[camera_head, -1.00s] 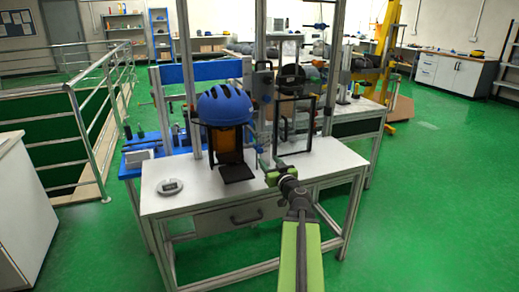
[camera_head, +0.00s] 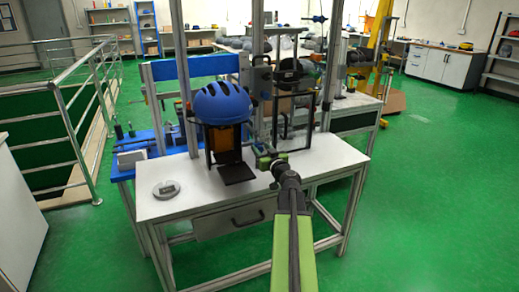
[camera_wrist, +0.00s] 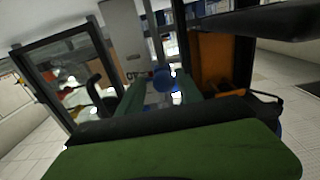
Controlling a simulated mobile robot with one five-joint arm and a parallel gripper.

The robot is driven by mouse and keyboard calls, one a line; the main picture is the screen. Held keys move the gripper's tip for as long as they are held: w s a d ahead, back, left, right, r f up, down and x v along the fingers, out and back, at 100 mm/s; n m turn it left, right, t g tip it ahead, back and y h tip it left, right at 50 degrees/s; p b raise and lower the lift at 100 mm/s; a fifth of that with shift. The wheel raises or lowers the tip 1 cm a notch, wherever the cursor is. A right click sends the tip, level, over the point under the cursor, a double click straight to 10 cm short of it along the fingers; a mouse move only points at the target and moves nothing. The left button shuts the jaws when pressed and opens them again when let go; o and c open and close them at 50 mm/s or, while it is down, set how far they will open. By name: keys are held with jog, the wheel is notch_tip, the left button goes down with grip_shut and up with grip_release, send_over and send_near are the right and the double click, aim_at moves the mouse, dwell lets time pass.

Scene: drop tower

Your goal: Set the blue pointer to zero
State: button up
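A small round blue part (camera_wrist: 165,80) shows near the middle of the wrist view, in front of an upright post. It may be the blue pointer, but its scale and zero mark are not readable. My gripper (camera_head: 266,160) is low over the white table, right of the helmet stand and near the tower's base. In the wrist view, green finger-like parts (camera_wrist: 128,103) lie just below and beside the blue part. I cannot tell whether they touch it or how far apart they are. In the head view the pointer is too small or hidden to make out.
A blue helmet (camera_head: 222,103) sits on a stand with an orange panel (camera_head: 226,143), close left of my gripper. A black upright frame (camera_head: 308,118) stands to the right. A small grey dial device (camera_head: 166,190) lies on the white table (camera_head: 195,180). The table's right end is clear.

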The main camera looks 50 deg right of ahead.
jog(key=shift+w+a, duration=0.1)
jog(key=shift+a, duration=0.05)
grip_shut()
dwell(1.0)
